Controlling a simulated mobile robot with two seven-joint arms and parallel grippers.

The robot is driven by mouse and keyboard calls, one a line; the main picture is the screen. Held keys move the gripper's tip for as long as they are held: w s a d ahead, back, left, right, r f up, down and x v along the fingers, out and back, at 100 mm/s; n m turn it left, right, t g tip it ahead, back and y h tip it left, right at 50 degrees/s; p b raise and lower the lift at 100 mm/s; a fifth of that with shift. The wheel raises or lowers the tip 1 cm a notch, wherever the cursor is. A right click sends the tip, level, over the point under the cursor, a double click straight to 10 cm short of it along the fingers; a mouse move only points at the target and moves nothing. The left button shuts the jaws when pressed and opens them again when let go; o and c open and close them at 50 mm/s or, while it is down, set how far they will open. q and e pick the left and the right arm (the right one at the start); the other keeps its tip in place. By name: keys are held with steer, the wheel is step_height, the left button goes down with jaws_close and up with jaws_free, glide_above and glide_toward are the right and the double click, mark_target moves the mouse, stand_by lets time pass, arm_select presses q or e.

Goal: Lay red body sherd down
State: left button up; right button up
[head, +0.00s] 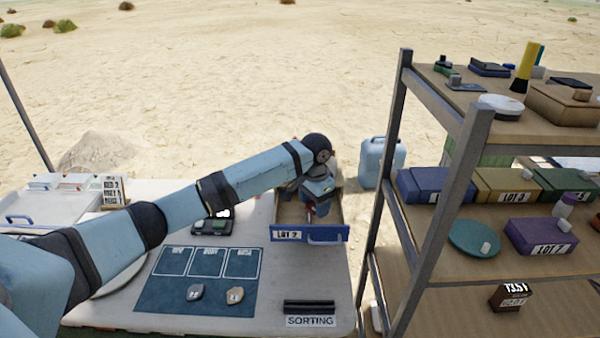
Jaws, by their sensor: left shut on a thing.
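My left arm reaches across the table, and my left gripper (312,208) points down into the open blue-fronted LOT tray (330,234) at the table's right side. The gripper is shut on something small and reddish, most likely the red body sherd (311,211). It is mostly hidden by the fingers, and I cannot tell whether it touches the tray floor. My right gripper is not in view.
A black scale (212,226) stands left of the tray. Black bars (309,307) lie by the SORTING label (311,321) at the front. A shelf rack (440,220) with coloured boxes stands close on the right. A blue jerrycan (381,162) stands behind the table.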

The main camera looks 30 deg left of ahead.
arm_select(q)
steer(key=w+a+m+p, duration=0.3)
steer(key=a, duration=0.2)
steer(key=m+p, duration=0.2)
steer(key=m, duration=0.1)
glide_above(291, 218)
steer(key=f, duration=0.1)
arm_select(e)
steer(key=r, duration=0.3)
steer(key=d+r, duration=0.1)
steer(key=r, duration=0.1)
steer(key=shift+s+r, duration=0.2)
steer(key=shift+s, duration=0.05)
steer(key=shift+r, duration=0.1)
arm_select(q)
step_height(291, 218, down, 8)
steer(key=shift+s+f+b, duration=0.1)
steer(key=shift+b, duration=1.05)
steer(key=shift+f+b, duration=0.5)
steer(key=shift+f, duration=0.8)
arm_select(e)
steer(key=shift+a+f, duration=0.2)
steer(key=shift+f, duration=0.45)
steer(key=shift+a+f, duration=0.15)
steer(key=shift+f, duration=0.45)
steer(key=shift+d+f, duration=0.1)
